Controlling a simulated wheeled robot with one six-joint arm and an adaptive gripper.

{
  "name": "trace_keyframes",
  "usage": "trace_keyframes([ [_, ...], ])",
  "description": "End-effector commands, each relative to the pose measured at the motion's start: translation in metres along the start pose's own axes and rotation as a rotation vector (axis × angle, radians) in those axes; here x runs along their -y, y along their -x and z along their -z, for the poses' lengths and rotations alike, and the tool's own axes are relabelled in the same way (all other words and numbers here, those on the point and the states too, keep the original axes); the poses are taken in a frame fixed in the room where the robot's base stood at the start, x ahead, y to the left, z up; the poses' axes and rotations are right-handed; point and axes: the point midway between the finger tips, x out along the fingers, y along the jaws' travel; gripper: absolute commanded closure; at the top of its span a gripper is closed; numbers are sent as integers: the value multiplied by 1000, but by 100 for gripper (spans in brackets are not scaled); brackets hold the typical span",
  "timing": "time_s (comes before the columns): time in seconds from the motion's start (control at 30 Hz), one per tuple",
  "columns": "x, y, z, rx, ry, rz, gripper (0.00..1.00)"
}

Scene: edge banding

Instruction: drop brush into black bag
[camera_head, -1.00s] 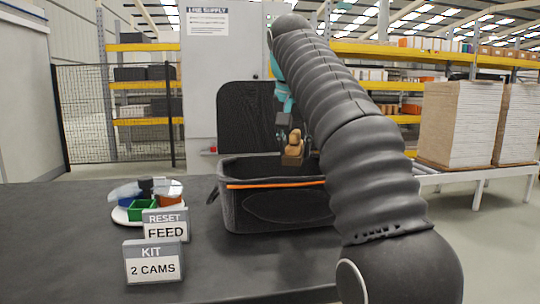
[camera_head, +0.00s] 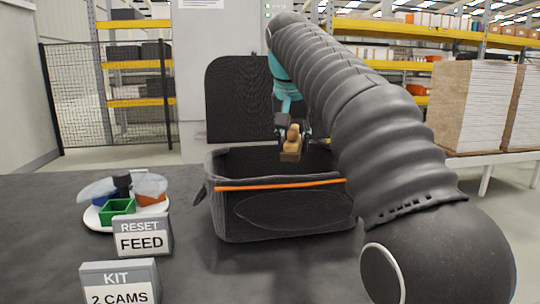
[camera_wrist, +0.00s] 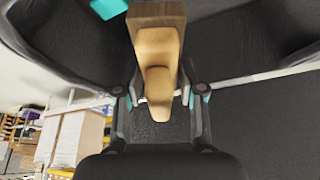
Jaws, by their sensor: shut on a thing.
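The black bag (camera_head: 285,212) stands on the dark table with its lid raised at the back and an orange strip along its front rim. My gripper (camera_head: 293,130) is shut on the brush (camera_head: 291,146), a wooden brush with a tan handle and brown block. The brush hangs over the bag's opening, around or just above rim height; its exact height inside cannot be told. In the wrist view the brush (camera_wrist: 157,55) sits between the two fingers, with dark bag fabric around it. The bag's floor is hidden in the head view.
A round white tray (camera_head: 92,219) with a green bin (camera_head: 117,207) and other small bins stands left of the bag. A RESET FEED sign (camera_head: 142,237) and a KIT 2 CAMS sign (camera_head: 119,283) stand in front. Bare table lies between the signs and bag.

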Motion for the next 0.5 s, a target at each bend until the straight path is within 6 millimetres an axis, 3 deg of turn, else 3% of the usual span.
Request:
trace_keyframes([
  [0.2, 0, -14, -6, 0, -1, 0, 94],
  [0.5, 0, -18, -7, -2, -1, 0, 94],
])
